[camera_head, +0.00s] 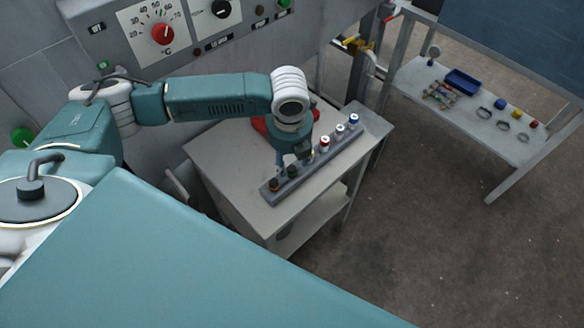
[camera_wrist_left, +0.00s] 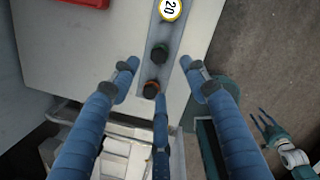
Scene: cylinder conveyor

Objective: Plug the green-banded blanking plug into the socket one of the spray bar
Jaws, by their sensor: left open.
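My left gripper (camera_head: 296,158) is over the grey bar (camera_head: 318,160) on the table. In the left wrist view its blue fingers (camera_wrist_left: 158,74) are spread and empty, on either side of the bar's end. The dark plug with a green band (camera_wrist_left: 158,54) stands upright in the bar between the fingertips; it also shows in the head view (camera_head: 292,171). A dark plug with an orange band (camera_wrist_left: 151,88) stands beside it at the bar's end. I cannot tell which part is socket one of the spray bar. What looks like my right gripper (camera_wrist_left: 262,122) is far below.
White-topped pieces with red and blue (camera_head: 354,119) stand farther along the bar. A red object (camera_head: 260,126) lies behind my left wrist on the table (camera_head: 225,165). A second table (camera_head: 470,118) at right holds a blue tray (camera_head: 463,81) and small parts. A dial panel (camera_head: 162,34) stands behind.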

